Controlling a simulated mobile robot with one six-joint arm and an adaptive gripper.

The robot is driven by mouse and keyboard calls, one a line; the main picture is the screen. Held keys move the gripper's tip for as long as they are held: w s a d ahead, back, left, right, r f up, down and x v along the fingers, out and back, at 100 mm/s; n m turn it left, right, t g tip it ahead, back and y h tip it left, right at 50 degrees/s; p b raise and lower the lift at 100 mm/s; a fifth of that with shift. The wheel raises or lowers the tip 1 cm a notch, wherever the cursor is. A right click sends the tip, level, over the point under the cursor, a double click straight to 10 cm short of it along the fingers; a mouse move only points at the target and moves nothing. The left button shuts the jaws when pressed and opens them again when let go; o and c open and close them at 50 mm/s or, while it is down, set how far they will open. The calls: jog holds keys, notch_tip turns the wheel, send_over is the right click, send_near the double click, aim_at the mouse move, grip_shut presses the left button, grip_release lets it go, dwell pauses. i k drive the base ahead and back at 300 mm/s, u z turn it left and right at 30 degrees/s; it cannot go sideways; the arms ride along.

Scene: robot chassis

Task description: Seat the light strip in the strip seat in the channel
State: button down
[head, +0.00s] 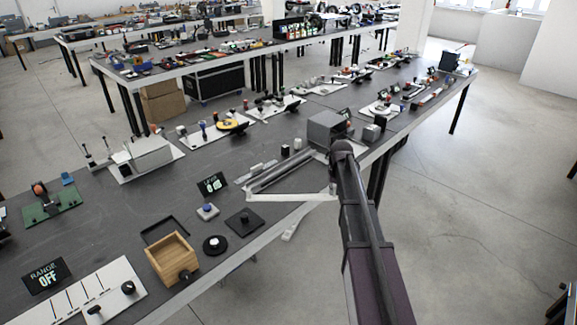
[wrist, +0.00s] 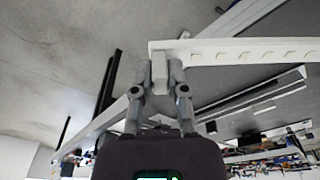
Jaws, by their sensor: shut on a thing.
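The light strip (head: 290,197) is a long white bar at the table's front edge in the head view. In the wrist view the strip (wrist: 250,51) has a row of small pale squares and runs off the right edge. My gripper (wrist: 160,72) is shut on a block at the strip's left end. In the head view my arm hides most of the gripper. The channel (head: 281,171) looks like the long grey piece on the table just behind the strip. It probably also shows in the wrist view (wrist: 253,103), apart from the strip. The strip seat cannot be made out.
A grey box (head: 325,129) stands on the table behind my arm. A small display (head: 212,184), a black plate (head: 244,222) and a wooden box (head: 172,257) lie to the left. Open floor (head: 460,220) lies to the right of the table.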

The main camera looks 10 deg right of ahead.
aim_at(255, 183)
jog(key=i, duration=1.5)
jog(key=u, duration=0.05)
